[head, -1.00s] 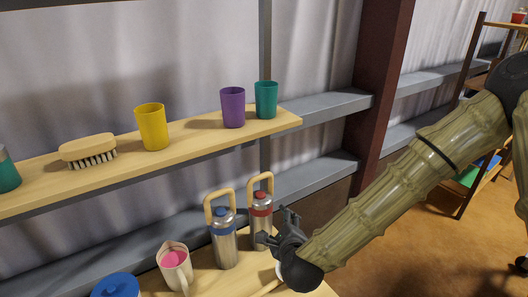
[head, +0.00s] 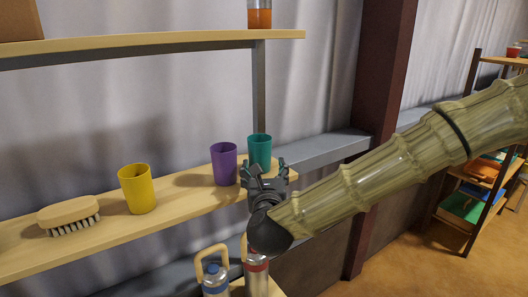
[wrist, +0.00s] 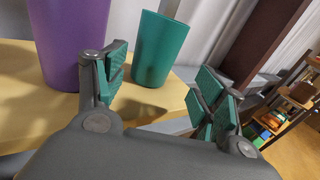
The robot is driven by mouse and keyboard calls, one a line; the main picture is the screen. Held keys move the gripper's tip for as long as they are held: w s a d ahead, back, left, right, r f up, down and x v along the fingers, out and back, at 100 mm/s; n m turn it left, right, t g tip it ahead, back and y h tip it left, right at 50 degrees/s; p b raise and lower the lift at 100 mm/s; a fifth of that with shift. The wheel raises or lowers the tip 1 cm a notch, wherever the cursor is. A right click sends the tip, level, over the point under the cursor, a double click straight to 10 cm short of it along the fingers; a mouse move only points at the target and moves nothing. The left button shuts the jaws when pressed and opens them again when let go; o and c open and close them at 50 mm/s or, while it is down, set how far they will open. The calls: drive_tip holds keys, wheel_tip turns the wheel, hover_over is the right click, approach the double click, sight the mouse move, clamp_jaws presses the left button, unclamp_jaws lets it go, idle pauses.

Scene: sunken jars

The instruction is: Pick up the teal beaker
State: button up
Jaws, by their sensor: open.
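The teal beaker (head: 259,149) stands upright near the right end of the middle wooden shelf. In the wrist view the teal beaker (wrist: 158,48) stands beyond my fingers, in the gap between them and nearer the left one. My gripper (head: 265,168) is open and empty, in front of the beaker, and hides its lower part in the head view. In the wrist view my gripper (wrist: 165,92) shows both fingers spread with green pads. A purple beaker (head: 224,164) stands just left of the teal one; it also shows in the wrist view (wrist: 72,38), close beside my left finger.
The middle shelf (head: 105,222) also holds a yellow beaker (head: 137,188) and a brush (head: 69,214). An upper shelf (head: 150,42) bears a jar with orange contents (head: 259,15). Bottles with a blue band (head: 215,279) and a red band (head: 256,272) stand below.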

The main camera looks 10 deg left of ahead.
sight(260, 161)
drive_tip(key=shift+a+r, duration=0.4)
drive_tip(key=shift+a, duration=0.35)
drive_tip(key=shift+w+f+p, duration=0.2)
drive_tip(key=shift+w, duration=0.35)
drive_tip(key=shift+w+f+p, duration=0.2)
drive_tip(key=shift+w, duration=0.35)
drive_tip(key=shift+w+p, duration=0.3)
drive_tip(key=shift+w, duration=0.05)
drive_tip(key=shift+w+a+r+p, duration=0.1)
drive_tip(key=shift+w+r+p, duration=0.1)
drive_tip(key=shift+w+p, duration=0.45)
drive_tip(key=shift+w+a+f+p, duration=0.2)
drive_tip(key=shift+w+p, duration=0.1)
drive_tip(key=shift+w, duration=0.15)
drive_tip(key=shift+w+a+f+p, duration=0.1)
drive_tip(key=shift+w+a+p, duration=0.15)
drive_tip(key=shift+w, duration=0.15)
drive_tip(key=shift+w+d, duration=0.15)
drive_tip(key=shift+w, duration=0.25)
drive_tip(key=shift+s, duration=0.1)
